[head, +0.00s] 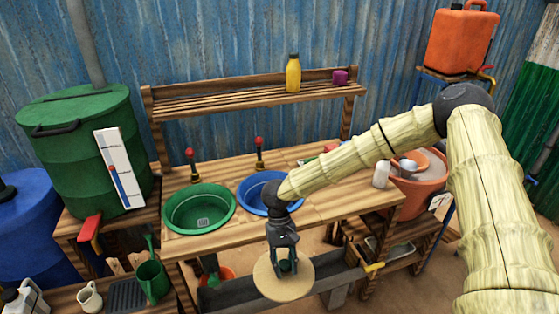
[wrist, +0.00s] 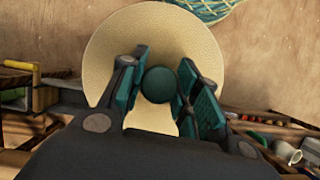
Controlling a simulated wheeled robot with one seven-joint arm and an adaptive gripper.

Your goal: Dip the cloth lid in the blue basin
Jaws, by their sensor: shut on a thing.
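The cloth lid is a round, cream-coloured disc (head: 278,283) with a dark green knob (wrist: 159,84) at its centre. My gripper (head: 287,266) is shut on the knob, one finger on each side of it in the wrist view. It holds the lid in front of the table's front edge, below the tabletop. The blue basin (head: 246,198) is set in the tabletop, behind and above the lid in the head view. My arm hides the basin's right part.
A green basin (head: 178,218) sits left of the blue one. Red-topped taps (head: 259,145) stand behind both basins. A grey trough (head: 232,297) runs below the table's front (head: 325,217). A white bottle (head: 381,174) stands on the right. A shelf (head: 220,101) is at the back.

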